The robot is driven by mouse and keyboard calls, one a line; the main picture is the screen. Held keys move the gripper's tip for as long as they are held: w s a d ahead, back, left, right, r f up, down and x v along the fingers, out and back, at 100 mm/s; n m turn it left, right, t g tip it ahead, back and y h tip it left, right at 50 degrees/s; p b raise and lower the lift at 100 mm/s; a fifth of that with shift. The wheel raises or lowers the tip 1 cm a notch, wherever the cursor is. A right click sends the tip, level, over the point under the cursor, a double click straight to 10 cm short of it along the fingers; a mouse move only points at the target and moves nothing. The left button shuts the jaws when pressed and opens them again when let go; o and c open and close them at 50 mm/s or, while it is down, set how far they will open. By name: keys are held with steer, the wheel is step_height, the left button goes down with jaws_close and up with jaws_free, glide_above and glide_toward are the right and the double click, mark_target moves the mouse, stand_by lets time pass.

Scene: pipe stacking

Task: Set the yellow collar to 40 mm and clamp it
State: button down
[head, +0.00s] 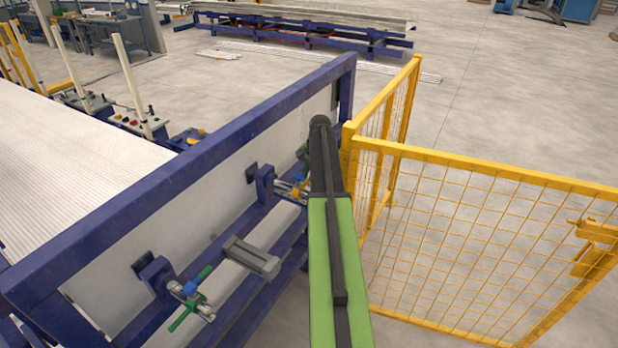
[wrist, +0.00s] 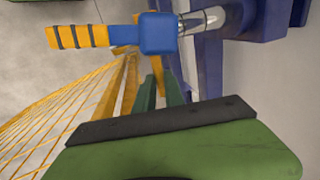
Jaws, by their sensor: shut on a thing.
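The yellow collar is at the right-hand fitting on the blue frame. In the wrist view it has a blue block (wrist: 158,34) on a shiny metal rod (wrist: 203,20), with a dark-banded yellow handle (wrist: 78,37) reaching left. A short yellow piece (wrist: 157,70) shows below the block. My gripper (wrist: 158,86) has its dark green fingers around this lower piece and is shut on it. The exact contact is partly hidden. In the head view the collar's yellow part (head: 284,186) shows just left of my arm, which hides the gripper. No scale reading is legible.
A second fitting with a green handle (head: 182,318) and a grey block (head: 252,258) sit lower left. The blue frame (head: 190,175) borders the work area. A yellow mesh fence (head: 490,250) stands close on the right of my arm. Floor beyond is open.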

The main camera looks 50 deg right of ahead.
stand_by(0.6)
steer(key=w, duration=0.3)
steer(key=w+a, duration=0.1)
steer(key=w, duration=0.1)
steer(key=shift+w+a, duration=0.2)
steer(key=shift+w, duration=0.2)
steer(key=c, duration=1.4)
jaws_free()
steer(key=shift+c, duration=0.2)
steer(key=shift+r, duration=0.1)
steer(key=s+r+p, duration=0.3)
steer(key=r+p, duration=1.3)
steer(key=p, duration=0.1)
steer(key=shift+s+d+r, duration=0.15)
steer(key=shift+d+r, duration=0.25)
